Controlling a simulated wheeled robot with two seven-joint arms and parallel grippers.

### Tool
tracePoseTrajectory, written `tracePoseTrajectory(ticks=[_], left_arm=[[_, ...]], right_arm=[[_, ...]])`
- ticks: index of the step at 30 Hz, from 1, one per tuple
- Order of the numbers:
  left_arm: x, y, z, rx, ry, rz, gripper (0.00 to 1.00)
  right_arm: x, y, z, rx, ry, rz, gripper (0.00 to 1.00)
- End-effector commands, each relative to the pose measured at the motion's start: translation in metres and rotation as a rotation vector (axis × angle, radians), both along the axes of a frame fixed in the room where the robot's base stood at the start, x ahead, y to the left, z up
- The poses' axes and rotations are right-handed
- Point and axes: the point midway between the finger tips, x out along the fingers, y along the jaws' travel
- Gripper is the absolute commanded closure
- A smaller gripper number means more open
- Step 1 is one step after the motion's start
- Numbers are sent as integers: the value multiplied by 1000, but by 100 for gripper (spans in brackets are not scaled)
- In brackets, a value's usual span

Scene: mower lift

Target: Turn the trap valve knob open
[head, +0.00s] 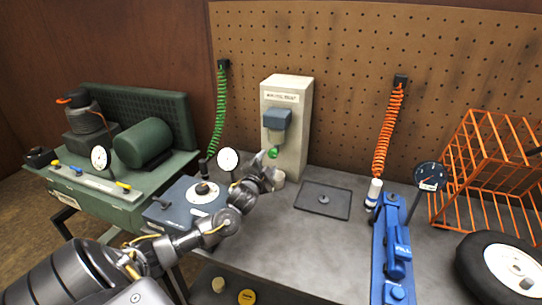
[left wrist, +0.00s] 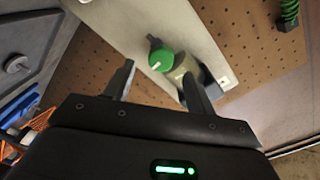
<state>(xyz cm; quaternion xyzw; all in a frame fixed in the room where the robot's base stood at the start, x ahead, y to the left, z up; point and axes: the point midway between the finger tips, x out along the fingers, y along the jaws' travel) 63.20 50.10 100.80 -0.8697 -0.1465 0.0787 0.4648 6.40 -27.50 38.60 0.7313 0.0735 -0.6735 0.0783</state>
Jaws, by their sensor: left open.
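The green trap valve knob (head: 272,153) is low on the front of a pale upright post (head: 292,98), below a blue-grey block (head: 277,120). In the left wrist view the round green knob (left wrist: 160,59), with a white mark on its face, shows between and just beyond the fingertips. My left gripper (head: 264,162) is open in front of the post, close to the knob. Its two fingers (left wrist: 157,72) are spread apart with nothing held; I cannot tell whether either touches the knob. My right gripper is not in view.
A blue-grey box with a dial (head: 205,192) lies under my left forearm. A dark flat plate (head: 323,201) is on the grey bench right of the post. A blue jack (head: 392,250), orange rack (head: 480,150) and wheel (head: 470,262) stand at right. A green compressor (head: 142,142) is at left.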

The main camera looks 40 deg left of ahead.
Motion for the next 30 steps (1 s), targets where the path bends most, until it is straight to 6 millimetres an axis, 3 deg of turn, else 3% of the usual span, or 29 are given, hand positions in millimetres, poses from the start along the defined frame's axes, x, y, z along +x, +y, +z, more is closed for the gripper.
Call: tracePoseTrajectory(ticks=[3,9,20,30], left_arm=[[18,7,2,0,0,2,44],[36,14,0,1,1,2,44],[39,15,0,0,1,1,46],[39,15,-1,0,1,2,88]], right_arm=[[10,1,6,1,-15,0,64],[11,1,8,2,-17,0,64],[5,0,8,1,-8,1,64],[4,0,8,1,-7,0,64]])
